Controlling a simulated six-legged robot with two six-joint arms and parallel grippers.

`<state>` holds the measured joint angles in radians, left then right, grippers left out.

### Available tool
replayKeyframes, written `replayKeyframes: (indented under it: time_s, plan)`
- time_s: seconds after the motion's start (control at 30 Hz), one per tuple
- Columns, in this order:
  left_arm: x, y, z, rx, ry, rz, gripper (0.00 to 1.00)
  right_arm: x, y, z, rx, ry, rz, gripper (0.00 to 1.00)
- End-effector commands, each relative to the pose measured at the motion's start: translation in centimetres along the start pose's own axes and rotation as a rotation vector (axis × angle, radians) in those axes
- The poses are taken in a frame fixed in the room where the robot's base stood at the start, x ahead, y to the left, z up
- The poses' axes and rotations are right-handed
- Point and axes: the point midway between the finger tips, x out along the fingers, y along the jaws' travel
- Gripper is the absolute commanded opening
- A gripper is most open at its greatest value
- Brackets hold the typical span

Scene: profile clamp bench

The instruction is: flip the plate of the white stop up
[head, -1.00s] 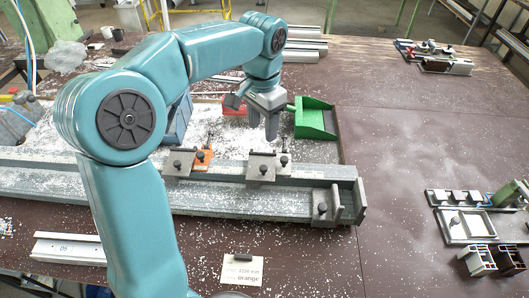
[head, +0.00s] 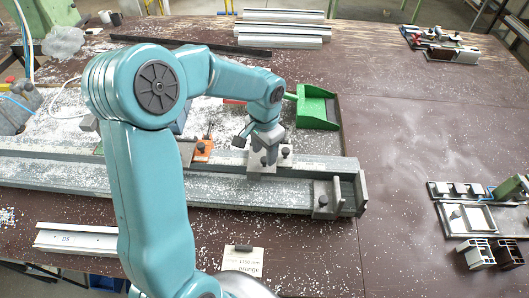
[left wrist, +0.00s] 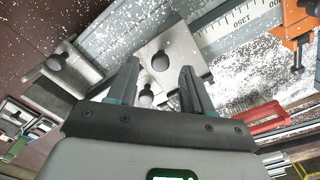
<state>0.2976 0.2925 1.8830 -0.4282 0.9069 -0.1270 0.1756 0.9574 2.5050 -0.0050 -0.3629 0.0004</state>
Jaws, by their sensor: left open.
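The pale grey-white stop (head: 257,174) sits on the long grey rail, directly under my left gripper (head: 270,155). In the left wrist view the stop (left wrist: 182,48) shows its light plate and two dark round knobs, between and just beyond the fingers. My left gripper (left wrist: 158,68) is open, pointing down, with nothing held. I cannot tell whether the fingers touch the plate. The fingers hide part of the stop in the head view. My right gripper is not in view.
The grey rail (head: 100,178) runs across the bench, with an orange stop (head: 202,150) to the left and an end block (head: 326,199) to the right. A green dustpan (head: 314,108) lies behind. A label card (head: 243,261) lies in front. The bench's right middle is clear.

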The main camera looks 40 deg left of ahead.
Motion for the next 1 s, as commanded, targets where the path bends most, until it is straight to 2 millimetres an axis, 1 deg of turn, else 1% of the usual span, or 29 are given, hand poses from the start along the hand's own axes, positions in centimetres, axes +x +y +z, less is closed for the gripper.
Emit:
replayKeyframes:
  time_s: [0.1, 0.2, 0.5, 0.53, 0.57, 0.6, 0.67, 0.7, 1.0]
  plan:
    - [1.5, -0.1, -0.1, -0.001, -0.003, 0.000, 0.50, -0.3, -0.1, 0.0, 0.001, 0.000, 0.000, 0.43]
    - [2.2, -0.1, -0.1, -0.001, -0.001, 0.000, 0.50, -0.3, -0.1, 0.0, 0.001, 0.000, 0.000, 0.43]
    - [2.5, -0.2, -0.2, -0.001, 0.001, -0.001, 0.50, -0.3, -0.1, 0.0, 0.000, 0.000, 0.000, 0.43]
    - [2.5, -0.2, -0.2, -0.001, 0.001, -0.001, 0.44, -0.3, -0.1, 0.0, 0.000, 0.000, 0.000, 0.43]
    - [2.5, -0.2, -0.2, -0.001, 0.001, -0.001, 0.34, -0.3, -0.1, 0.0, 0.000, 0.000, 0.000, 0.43]
    - [2.5, -0.2, -0.2, -0.001, 0.001, -0.001, 0.21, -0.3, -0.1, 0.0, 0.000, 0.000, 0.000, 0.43]
    - [2.5, -0.2, -0.2, -0.001, 0.001, -0.001, 0.02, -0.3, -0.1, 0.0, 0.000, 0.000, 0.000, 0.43]
    - [2.5, -0.2, -0.2, -0.001, 0.001, 0.000, 0.00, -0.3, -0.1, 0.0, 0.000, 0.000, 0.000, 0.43]
    - [2.4, -0.3, 0.1, -0.001, -0.002, -0.001, 0.00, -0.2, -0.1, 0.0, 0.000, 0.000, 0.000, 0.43]
